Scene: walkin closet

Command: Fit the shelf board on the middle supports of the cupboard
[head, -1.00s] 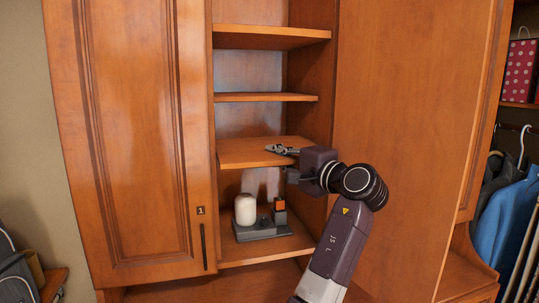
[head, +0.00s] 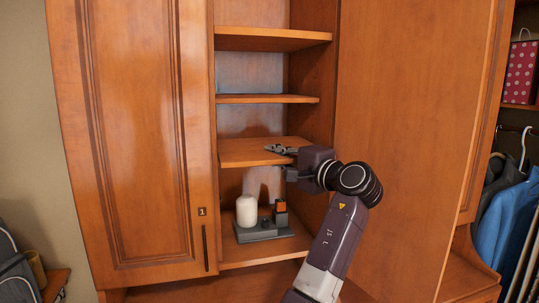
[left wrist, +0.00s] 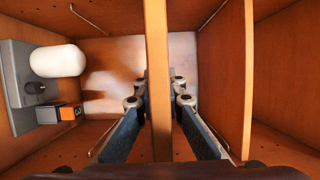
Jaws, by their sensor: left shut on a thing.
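The shelf board (head: 245,152) is a flat orange-brown wooden board inside the open cupboard (head: 312,75), below two other shelves. It looks about level. My left gripper (head: 281,150) is shut on its front edge toward the right, one finger above and one below. In the left wrist view the board (left wrist: 157,50) runs as an upright strip between the two fingers (left wrist: 159,100). I cannot see the supports under the board, nor tell whether it rests on them. My right gripper is not in view.
Two shelves, an upper one (head: 270,38) and one just above the board (head: 265,99), span the cupboard. Below the board, a grey stand (head: 262,232) with a white rounded item (head: 246,210) sits on the cupboard floor. Doors (head: 130,130) stand at both sides.

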